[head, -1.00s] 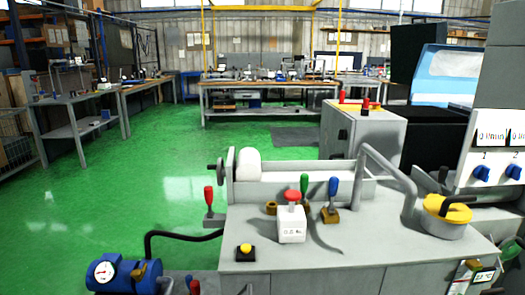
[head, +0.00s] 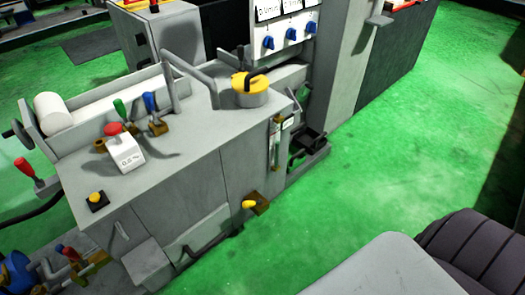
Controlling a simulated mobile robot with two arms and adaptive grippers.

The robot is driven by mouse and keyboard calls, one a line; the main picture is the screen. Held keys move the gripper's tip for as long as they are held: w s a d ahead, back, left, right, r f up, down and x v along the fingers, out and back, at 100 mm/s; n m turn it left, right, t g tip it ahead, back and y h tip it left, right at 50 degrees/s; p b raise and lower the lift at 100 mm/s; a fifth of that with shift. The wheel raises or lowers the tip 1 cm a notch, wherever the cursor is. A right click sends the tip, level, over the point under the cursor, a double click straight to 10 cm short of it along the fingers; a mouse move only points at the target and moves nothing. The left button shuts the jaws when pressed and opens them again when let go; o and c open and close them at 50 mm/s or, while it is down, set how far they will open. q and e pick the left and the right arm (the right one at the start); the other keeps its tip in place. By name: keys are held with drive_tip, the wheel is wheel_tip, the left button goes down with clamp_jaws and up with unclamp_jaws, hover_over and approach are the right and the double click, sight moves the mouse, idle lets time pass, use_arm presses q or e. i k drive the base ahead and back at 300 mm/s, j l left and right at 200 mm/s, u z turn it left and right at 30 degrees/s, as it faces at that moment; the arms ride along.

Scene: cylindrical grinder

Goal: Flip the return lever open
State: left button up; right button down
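The grinder (head: 190,150) fills the left and middle of the head view. Its levers include a red-handled one (head: 25,167) at the far left, a green-handled one (head: 119,107) and a blue-handled one (head: 149,101) on the top. A brass fitting with a yellow knob (head: 257,203) sticks out low on the front face. A brass valve with a red handle (head: 71,254) is at the lower left. I cannot tell which of these is the return lever. Neither of my grippers is in view.
A red button box (head: 126,155) and a yellow button (head: 96,198) sit on the machine top. A yellow-lidded pot (head: 250,95) is near its right end. A blue cylinder (head: 15,275) is at the lower left. Green floor (head: 370,165) is clear right of the machine.

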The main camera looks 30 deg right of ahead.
sight(248, 205)
drive_tip(key=z, duration=0.9)
